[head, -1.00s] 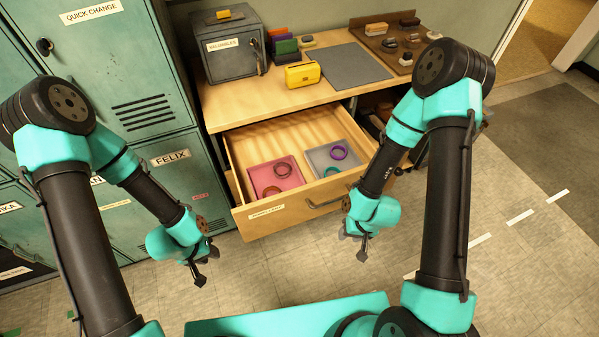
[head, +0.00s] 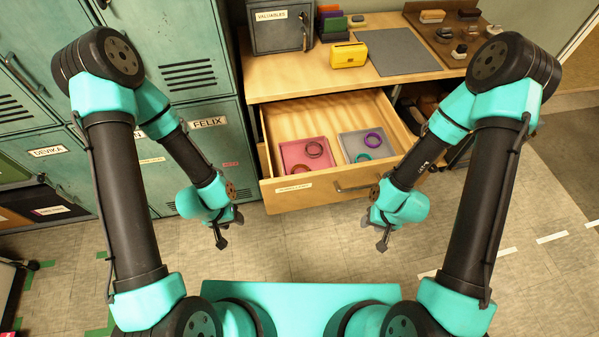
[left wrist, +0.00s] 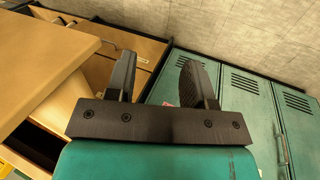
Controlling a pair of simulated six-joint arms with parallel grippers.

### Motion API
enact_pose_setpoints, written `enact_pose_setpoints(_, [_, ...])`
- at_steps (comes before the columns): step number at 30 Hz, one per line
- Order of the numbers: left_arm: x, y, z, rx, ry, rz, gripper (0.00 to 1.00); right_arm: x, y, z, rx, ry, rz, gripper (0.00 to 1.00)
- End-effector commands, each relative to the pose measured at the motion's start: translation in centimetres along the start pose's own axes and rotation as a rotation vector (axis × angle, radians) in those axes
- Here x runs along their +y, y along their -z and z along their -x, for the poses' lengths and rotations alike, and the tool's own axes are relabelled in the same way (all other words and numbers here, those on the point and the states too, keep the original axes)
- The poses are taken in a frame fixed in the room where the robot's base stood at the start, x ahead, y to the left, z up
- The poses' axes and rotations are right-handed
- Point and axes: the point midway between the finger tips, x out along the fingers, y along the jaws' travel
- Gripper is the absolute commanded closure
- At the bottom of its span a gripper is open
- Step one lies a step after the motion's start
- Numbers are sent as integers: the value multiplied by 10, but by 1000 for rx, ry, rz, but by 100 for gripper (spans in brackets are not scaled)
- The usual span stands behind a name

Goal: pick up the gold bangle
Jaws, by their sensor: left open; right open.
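The pulled-out drawer (head: 283,195) of the desk holds several bangles in two trays. The pink tray (head: 287,158) has a dark brownish bangle (head: 305,150) and a reddish-brown bangle (head: 293,169). The grey tray (head: 350,140) has a purple bangle (head: 379,137) and a teal bangle (head: 357,156). I cannot make out a clearly gold bangle. My left gripper (head: 221,241) is open and empty, in front of and left of the drawer. My right gripper (head: 383,243) is open and empty, in front of the drawer's right side. The left fingers (left wrist: 160,85) stand apart in the left wrist view.
On the desktop (head: 300,84) stand a grey valuables box (head: 277,38), a yellow case (head: 349,55), a grey mat (head: 402,52) and a brown tray (head: 440,38) of small items. Teal lockers (head: 175,50) stand at the left. The floor (head: 300,240) before the drawer is clear.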

Motion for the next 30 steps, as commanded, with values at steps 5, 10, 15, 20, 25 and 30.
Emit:
enact_pose_setpoints(5, [0, 0, 0, 0, 0, 0, 34, 0, 0, 0, 0, 0, 0, 57])
enact_pose_setpoints(10, [0, 0, 0, 0, 0, 0, 23, 0, 0, 0, 0, 0, 0, 57])
enact_pose_setpoints(15, [0, 1, 0, 0, 0, -2, 23, 0, 0, 0, 0, 0, 0, 57])
enact_pose_setpoints(20, [14, 20, 3, 5, -9, -79, 23, 0, 0, 0, 0, 0, 0, 57])
enact_pose_setpoints(25, [57, 72, 17, 9, -24, -320, 23, 0, 0, 0, 0, 0, 0, 57])
enact_pose_setpoints(30, [119, 126, 45, -1, -11, -635, 23, 0, 0, 0, 0, 0, 0, 57])
